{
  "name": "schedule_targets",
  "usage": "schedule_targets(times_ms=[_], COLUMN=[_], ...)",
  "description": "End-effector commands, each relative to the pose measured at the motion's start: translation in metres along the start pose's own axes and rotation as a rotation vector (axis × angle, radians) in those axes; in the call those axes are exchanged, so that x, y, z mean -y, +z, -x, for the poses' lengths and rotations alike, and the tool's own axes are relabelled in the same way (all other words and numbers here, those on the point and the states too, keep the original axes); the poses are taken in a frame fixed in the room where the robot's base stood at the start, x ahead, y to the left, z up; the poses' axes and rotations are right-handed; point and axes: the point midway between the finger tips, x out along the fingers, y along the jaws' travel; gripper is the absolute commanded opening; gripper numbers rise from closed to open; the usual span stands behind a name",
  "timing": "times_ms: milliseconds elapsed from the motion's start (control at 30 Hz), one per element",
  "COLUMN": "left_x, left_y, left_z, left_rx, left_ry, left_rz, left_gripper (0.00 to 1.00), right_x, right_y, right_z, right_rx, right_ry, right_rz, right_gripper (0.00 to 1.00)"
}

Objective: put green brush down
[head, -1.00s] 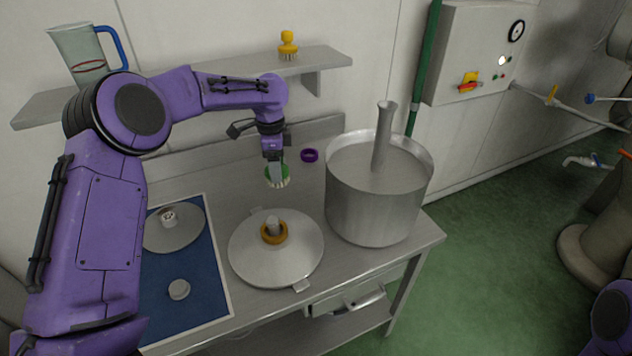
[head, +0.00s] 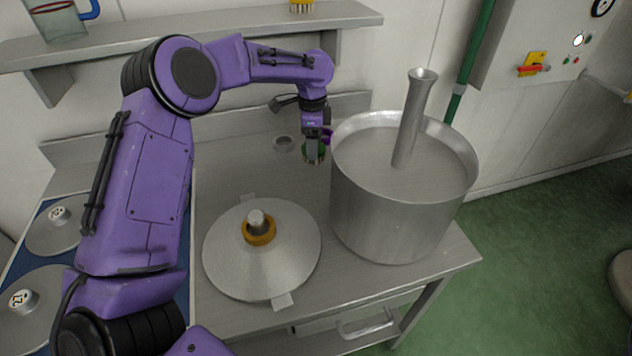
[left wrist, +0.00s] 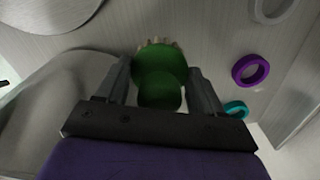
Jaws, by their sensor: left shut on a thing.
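My left gripper (head: 313,146) is shut on the green brush (head: 315,156), at the back of the steel table (head: 230,180), just left of the big pot. In the left wrist view the green brush (left wrist: 160,75) sits between the two fingers (left wrist: 160,88), with pale bristles at its far side. In the head view the brush is small and partly covered by the fingers. I cannot tell whether its bristles touch the table. My right gripper is out of view.
A steel pot (head: 390,220) with a tall pestle-like tube stands close right of the gripper. A purple ring (left wrist: 250,70), a teal ring (left wrist: 236,108) and a grey ring (head: 284,143) lie nearby. A lid (head: 230,262) with an orange ring lies in front. A shelf (head: 225,27) is behind.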

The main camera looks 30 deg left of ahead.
Motion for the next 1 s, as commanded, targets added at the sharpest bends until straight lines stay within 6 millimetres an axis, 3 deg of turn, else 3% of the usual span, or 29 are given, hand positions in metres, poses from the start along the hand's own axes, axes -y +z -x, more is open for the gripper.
schedule_targets(times_ms=[200,500,833,867,900,933,1000], left_x=[-0.001,-0.001,-0.001,-0.001,-0.001,-0.001,-0.001], left_y=[0.000,0.002,0.002,0.002,0.002,0.002,0.002], left_z=[-0.044,-0.087,-0.094,-0.095,-0.094,-0.094,-0.094], left_rx=[0.002,0.002,0.001,0.001,0.001,0.001,0.001], left_ry=[0.004,0.004,0.001,0.001,0.001,0.001,0.001], left_rz=[-0.001,0.001,0.002,0.002,0.002,0.002,0.002], left_gripper=[0.43,0.43,0.43,0.71,0.84,0.93,0.93], right_x=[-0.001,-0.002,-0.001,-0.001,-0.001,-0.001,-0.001], right_y=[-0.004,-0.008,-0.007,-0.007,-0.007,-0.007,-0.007], right_z=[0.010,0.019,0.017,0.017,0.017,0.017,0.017], right_rx=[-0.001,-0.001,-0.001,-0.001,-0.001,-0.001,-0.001], right_ry=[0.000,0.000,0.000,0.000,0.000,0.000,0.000], right_rz=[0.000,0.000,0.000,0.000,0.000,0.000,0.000], right_gripper=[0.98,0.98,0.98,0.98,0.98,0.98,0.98])
